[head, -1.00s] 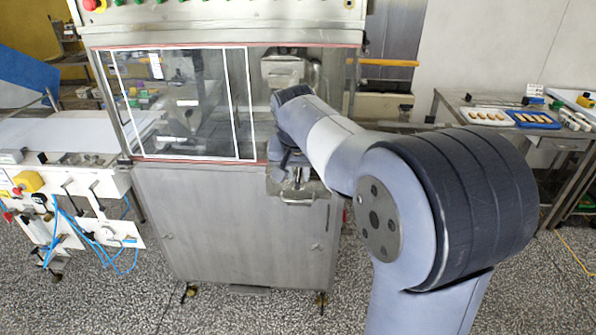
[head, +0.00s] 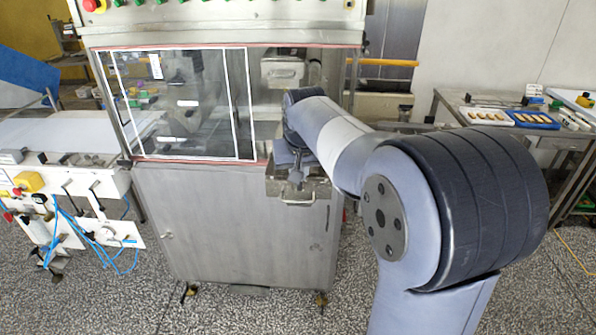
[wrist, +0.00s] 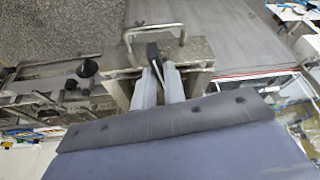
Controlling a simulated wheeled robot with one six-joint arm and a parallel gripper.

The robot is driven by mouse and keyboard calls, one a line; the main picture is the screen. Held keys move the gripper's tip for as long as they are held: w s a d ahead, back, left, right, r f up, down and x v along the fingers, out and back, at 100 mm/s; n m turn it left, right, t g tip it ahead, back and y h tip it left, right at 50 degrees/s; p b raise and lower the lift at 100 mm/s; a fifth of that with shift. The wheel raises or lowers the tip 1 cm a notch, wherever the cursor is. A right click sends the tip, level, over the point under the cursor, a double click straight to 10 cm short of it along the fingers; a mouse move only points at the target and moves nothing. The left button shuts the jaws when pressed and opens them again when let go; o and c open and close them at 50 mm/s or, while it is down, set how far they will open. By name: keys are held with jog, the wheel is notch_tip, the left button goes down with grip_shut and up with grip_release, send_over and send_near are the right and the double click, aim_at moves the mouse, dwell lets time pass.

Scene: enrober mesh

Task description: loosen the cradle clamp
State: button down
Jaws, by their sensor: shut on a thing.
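The cradle is a steel box (head: 318,187) with a bar handle on its front, at the lower right of the machine's window in the head view. It also shows in the wrist view (wrist: 200,52), with its bar handle (wrist: 155,27) beyond my fingers. A dark lever-like piece, seemingly the clamp's handle (wrist: 153,50), stands at my fingertips. My gripper (wrist: 162,70) is shut on this dark piece, with the two grey fingers close on it. In the head view my gripper (head: 296,172) is over the cradle and hides part of it. The rest of the clamp is hidden.
The machine's steel cabinet (head: 235,225) stands below the cradle, with a white-framed window (head: 185,105) above left. A second steel box with a handle (head: 283,73) is inside. Dark knobs (wrist: 88,68) lie left in the wrist view. A side table (head: 560,135) stands right.

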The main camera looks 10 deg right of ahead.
jog(key=n+y, duration=0.1)
jog(key=n, duration=0.3)
jog(key=shift+d+n+y, duration=0.2)
jog(key=shift+n+y, duration=0.1)
jog(key=shift+y, duration=0.1)
jog(key=shift+n, duration=0.4)
jog(key=shift+n+y, duration=0.3)
jog(key=shift+n, duration=0.1)
jog(key=shift+w+n+g+y, duration=0.1)
jog(key=shift+n+g+y, duration=0.25)
jog(key=shift+n, duration=0.45)
jog(key=shift+d+n+g+y+p, duration=0.1)
jog(key=shift+n+g+y+p, duration=0.4)
jog(key=shift+n, duration=1.6)
jog(key=shift+w+n+g, duration=0.1)
jog(key=shift+n+g, duration=0.35)
jog(key=shift+n, duration=0.35)
jog(key=shift+n+y, duration=0.25)
jog(key=shift+n, duration=0.35)
jog(key=shift+n+g, duration=0.4)
